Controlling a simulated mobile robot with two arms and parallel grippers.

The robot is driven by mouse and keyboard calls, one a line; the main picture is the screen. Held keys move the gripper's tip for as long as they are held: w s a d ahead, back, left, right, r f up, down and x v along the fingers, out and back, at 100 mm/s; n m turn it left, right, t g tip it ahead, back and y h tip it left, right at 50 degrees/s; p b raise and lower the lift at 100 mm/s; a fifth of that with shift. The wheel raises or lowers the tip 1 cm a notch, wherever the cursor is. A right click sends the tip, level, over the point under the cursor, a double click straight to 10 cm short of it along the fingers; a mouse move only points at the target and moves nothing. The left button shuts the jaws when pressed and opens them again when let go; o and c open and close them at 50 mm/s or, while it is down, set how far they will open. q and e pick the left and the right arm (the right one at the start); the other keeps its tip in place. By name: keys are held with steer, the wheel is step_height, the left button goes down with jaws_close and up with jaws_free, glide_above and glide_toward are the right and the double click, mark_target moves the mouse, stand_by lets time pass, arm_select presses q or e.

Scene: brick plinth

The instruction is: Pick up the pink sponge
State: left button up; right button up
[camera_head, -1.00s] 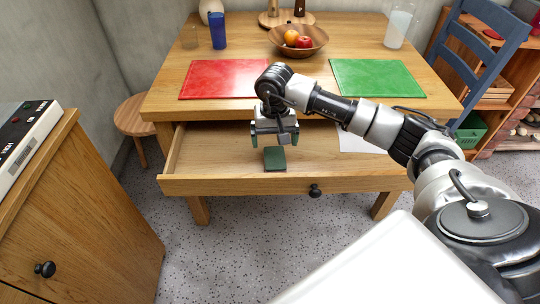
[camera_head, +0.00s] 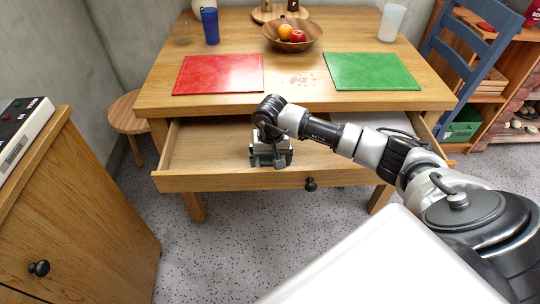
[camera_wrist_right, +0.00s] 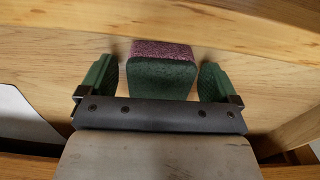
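The sponge (camera_wrist_right: 163,72) shows in the right wrist view as a dark green block with a speckled pink layer along one side. It lies in the open wooden drawer (camera_head: 225,181), close to a drawer wall. My right gripper (camera_head: 270,160) is down inside the drawer and hides the sponge in the head view. Its two green-padded fingers (camera_wrist_right: 157,82) are open, one on each side of the sponge, with a gap visible at both sides. My left gripper is in no view.
The table (camera_head: 290,68) above the drawer carries a red mat (camera_head: 218,74), a green mat (camera_head: 372,71), a fruit bowl (camera_head: 292,37) and a blue cup (camera_head: 210,26). A white sheet (camera_head: 385,121) lies in the drawer's right part. A wooden cabinet (camera_head: 80,215) stands left.

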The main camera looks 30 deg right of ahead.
steer(key=c, duration=0.9)
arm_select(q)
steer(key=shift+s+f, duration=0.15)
arm_select(e)
steer(key=shift+r, duration=0.1)
steer(key=shift+r, duration=0.55)
steer(key=r, duration=0.2)
steer(key=d+r, duration=0.1)
steer(key=shift+s+r, duration=0.25)
steer(key=shift+s, duration=0.05)
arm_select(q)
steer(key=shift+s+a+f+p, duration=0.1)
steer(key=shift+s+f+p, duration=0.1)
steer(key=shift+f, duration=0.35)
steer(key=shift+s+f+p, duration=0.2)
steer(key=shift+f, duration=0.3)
arm_select(e)
steer(key=s+d+r, duration=0.6)
steer(key=s+d, duration=0.1)
steer(key=shift+d+r, duration=0.15)
steer(key=shift+d, duration=0.2)
